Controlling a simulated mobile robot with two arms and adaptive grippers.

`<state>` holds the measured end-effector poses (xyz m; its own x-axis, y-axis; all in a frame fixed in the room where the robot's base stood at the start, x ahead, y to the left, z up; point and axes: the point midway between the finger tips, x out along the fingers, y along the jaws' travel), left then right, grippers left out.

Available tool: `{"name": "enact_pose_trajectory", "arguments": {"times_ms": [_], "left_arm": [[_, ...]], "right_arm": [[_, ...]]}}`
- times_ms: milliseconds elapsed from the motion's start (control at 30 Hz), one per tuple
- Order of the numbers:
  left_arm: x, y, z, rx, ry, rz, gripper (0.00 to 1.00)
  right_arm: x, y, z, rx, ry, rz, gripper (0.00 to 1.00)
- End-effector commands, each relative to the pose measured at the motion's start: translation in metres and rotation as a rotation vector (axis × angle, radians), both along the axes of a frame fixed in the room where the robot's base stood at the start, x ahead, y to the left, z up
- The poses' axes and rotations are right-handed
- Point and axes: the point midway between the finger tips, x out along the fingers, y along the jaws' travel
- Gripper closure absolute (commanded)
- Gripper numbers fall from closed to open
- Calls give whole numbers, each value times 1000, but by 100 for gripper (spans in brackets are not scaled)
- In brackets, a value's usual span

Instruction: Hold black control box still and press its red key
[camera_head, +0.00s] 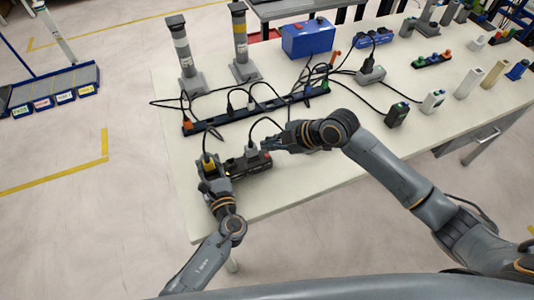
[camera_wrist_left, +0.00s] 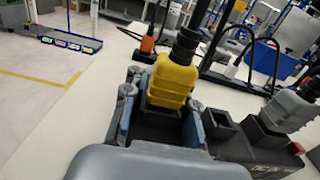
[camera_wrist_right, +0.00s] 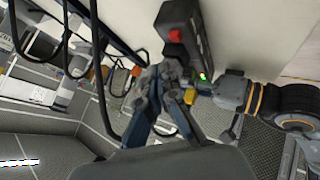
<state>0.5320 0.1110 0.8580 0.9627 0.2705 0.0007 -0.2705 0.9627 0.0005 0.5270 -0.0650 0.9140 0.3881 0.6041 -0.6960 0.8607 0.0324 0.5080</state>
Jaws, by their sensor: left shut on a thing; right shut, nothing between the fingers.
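The black control box (camera_head: 248,166) lies near the table's front left edge, with a yellow plug (camera_head: 209,163) and a grey plug (camera_head: 251,148) standing in it. My left gripper (camera_head: 212,172) is shut on the box's left end; in the left wrist view its fingers flank the box below the yellow plug (camera_wrist_left: 172,82). The red key (camera_wrist_right: 175,35) shows on the box in the right wrist view, and near the right edge of the left wrist view (camera_wrist_left: 295,148). My right gripper (camera_head: 268,144) is shut and empty, its tips close beside the key; I cannot tell whether they touch.
A long dark power strip (camera_head: 255,108) with cables lies behind the box. A black adapter (camera_head: 397,115) is at the right. The table front is bare.

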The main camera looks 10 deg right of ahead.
Motion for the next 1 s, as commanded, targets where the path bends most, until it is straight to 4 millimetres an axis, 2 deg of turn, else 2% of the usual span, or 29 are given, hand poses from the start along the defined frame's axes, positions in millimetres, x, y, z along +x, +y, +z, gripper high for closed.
{"name": "enact_pose_trajectory", "arguments": {"times_ms": [200,333,1000], "left_arm": [[0,0,0,0,0,0,100],[0,0,0,0,0,0,100],[0,0,0,0,0,0,100]], "right_arm": [[0,0,23,-1,-1,0,100],[0,0,31,-1,-1,0,100],[0,0,32,0,1,0,100]]}}
